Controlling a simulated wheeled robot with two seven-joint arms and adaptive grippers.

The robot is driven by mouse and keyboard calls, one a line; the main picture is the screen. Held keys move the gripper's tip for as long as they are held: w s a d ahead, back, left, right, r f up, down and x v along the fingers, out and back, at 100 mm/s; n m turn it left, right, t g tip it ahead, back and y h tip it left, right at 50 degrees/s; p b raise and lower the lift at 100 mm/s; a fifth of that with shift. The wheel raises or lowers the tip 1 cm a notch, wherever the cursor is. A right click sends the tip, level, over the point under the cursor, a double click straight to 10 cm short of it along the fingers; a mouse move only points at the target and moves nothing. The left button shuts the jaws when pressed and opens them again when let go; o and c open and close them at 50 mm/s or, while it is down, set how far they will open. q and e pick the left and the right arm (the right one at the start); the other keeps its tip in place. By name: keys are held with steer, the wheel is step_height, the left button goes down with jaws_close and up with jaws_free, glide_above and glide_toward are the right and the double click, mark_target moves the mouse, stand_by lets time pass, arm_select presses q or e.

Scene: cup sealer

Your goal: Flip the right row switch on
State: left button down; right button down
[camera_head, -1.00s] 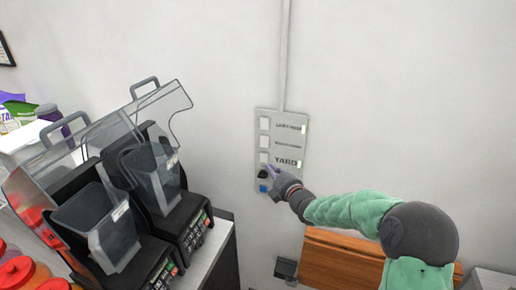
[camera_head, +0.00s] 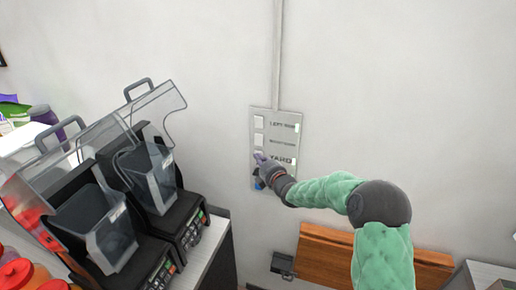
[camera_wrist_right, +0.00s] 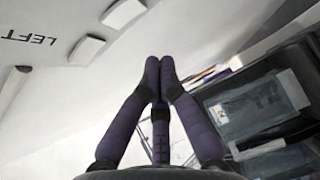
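A grey switch panel (camera_head: 287,117) is on the white wall in the head view. It has a column of white rocker switches, with an upper one (camera_head: 260,121) beside "LEFT ROW" and another (camera_head: 259,139) below it beside a blurred label. A "YARD" label sits lower. My right gripper (camera_head: 258,157) is over the panel's left side near the YARD row, partly hiding the lower switches. In the right wrist view its purple fingertips (camera_wrist_right: 159,62) are together and hold nothing. Two white switches (camera_wrist_right: 87,50) and the word LEFT show to their left. Whether the fingers touch the panel is unclear.
Two blenders with clear covers (camera_head: 155,110) stand on a counter left of the panel. A conduit (camera_head: 278,55) runs up from the panel. A wooden board (camera_head: 325,262) and a small dark box (camera_head: 283,264) are below. The wall right of the panel is bare.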

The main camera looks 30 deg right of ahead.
mark_target(258, 140)
steer(key=shift+w+d+f+p, duration=0.15)
steer(key=shift+w+d+p, duration=0.35)
steer(key=shift+w, duration=0.5)
steer(key=shift+w+d+f+p, duration=0.1)
steer(key=shift+w+d+p, duration=0.25)
steer(key=shift+w+d, duration=0.45)
steer(key=shift+w+d+f+p, duration=0.15)
steer(key=shift+w+d+p, duration=0.25)
steer(key=shift+w, duration=0.8)
